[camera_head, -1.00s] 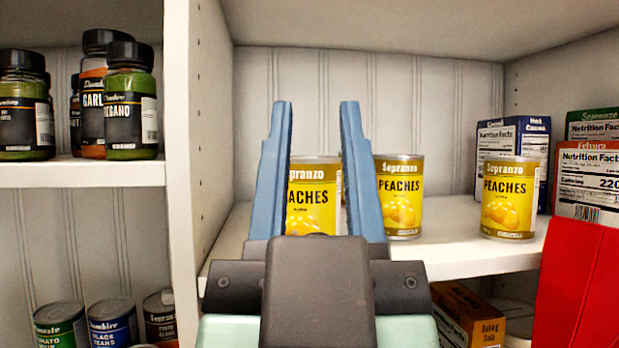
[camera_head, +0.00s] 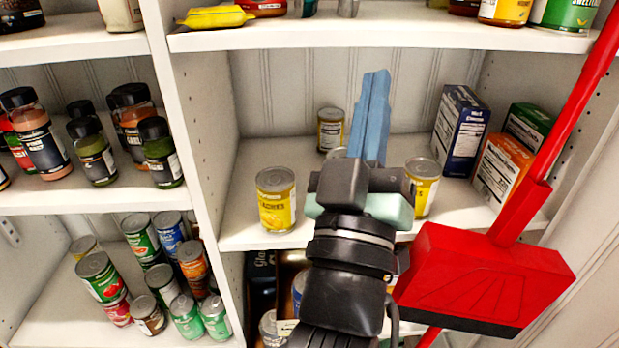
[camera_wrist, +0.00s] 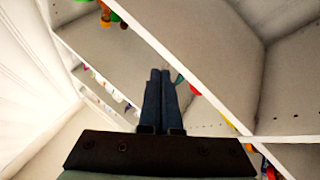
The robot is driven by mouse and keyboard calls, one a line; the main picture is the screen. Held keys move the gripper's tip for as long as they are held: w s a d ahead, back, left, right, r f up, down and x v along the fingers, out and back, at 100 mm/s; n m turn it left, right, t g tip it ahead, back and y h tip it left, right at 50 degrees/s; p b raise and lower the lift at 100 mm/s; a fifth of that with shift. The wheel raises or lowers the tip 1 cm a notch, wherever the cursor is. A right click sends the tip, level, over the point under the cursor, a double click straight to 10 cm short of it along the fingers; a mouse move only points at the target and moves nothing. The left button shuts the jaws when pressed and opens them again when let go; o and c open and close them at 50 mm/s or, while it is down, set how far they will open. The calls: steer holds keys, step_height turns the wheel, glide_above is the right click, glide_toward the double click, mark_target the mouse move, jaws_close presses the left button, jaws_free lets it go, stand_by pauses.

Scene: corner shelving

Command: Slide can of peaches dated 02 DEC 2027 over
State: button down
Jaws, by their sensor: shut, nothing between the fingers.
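Yellow cans stand on the middle shelf (camera_head: 252,160) in the head view. The front left can (camera_head: 276,198) reads peaches. Another yellow can (camera_head: 422,187) stands right of my arm, and one (camera_head: 330,130) stands at the back. A further can (camera_head: 337,152) is mostly hidden behind my gripper. No date can be read, so I cannot tell which is dated 02 DEC 2027. My gripper (camera_head: 375,74) is shut and empty, its blue fingers pointing up in front of the shelf. In the wrist view its fingers (camera_wrist: 160,72) lie together, with no can between them.
Boxes (camera_head: 462,130) stand on the shelf's right side. A red dustpan-like thing with a handle (camera_head: 480,275) is in front at the right. A divider (camera_head: 195,130) bounds the left, with jars (camera_head: 95,150) and other cans (camera_head: 150,270) beyond. Another shelf (camera_head: 390,25) runs above.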

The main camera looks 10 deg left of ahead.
steer(key=a+f+n+g+y+p, duration=0.4)
steer(key=a+f+n+p, duration=0.2)
steer(key=f+n+p, duration=0.5)
steer(key=s+a+f+n+g+y+p, duration=0.2)
steer(key=s+f+n+p, duration=0.15)
steer(key=s+f, duration=0.2)
steer(key=s+a+f+n+g+y+p, duration=0.25)
steer(key=s+f+n, duration=0.2)
steer(key=f, duration=0.25)
glide_toward(262, 215)
steer(key=w+a, duration=0.1)
steer(key=a, duration=0.3)
steer(key=shift+w+d+f+p, duration=0.1)
steer(key=shift+w+d+p, duration=0.2)
steer(key=shift+w, duration=0.4)
steer(key=shift+w+d+p, duration=0.2)
steer(key=shift+w+p, duration=0.05)
steer(key=shift+w, duration=0.4)
steer(key=shift+w+d+p, duration=0.25)
steer(key=shift+w+p, duration=0.05)
steer(key=shift+w, duration=0.4)
steer(key=shift+w, duration=0.1)
